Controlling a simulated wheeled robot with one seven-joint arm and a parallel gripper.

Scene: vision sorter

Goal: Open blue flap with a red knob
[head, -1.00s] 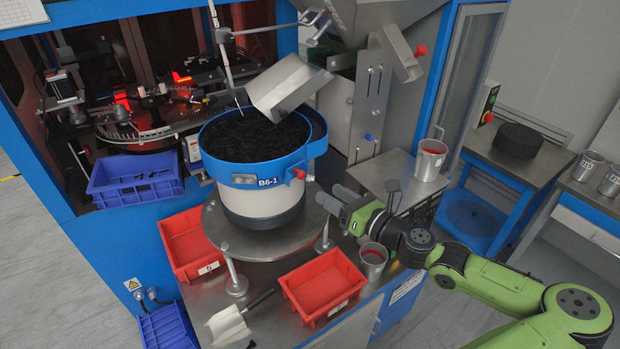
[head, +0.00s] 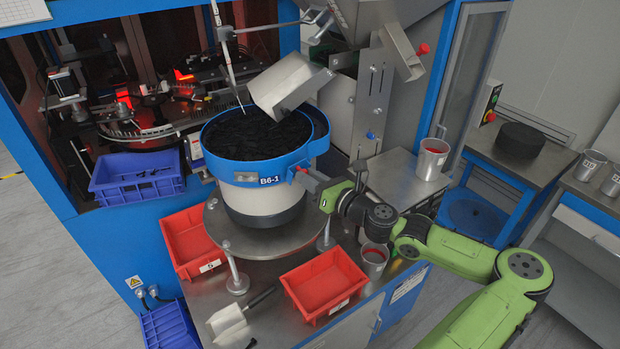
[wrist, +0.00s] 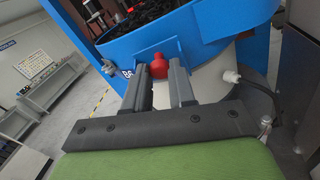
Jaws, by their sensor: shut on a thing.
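The blue flap (wrist: 170,50) is a small plate on the blue rim of the bowl feeder labelled B6-1. A red knob (wrist: 158,68) sticks out from it. In the wrist view my gripper (wrist: 160,74) has its grey fingers on both sides of the knob, shut on it. In the head view my gripper (head: 304,176) reaches the right front of the bowl's rim. There its fingers cover most of the knob and the flap. The flap appears to lie against the rim.
The bowl (head: 262,195) is full of dark parts. A metal chute (head: 290,82) hangs over it. Red trays (head: 326,284) and a scoop (head: 230,316) lie in front. Metal cups (head: 373,260) stand on the right, close to my arm.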

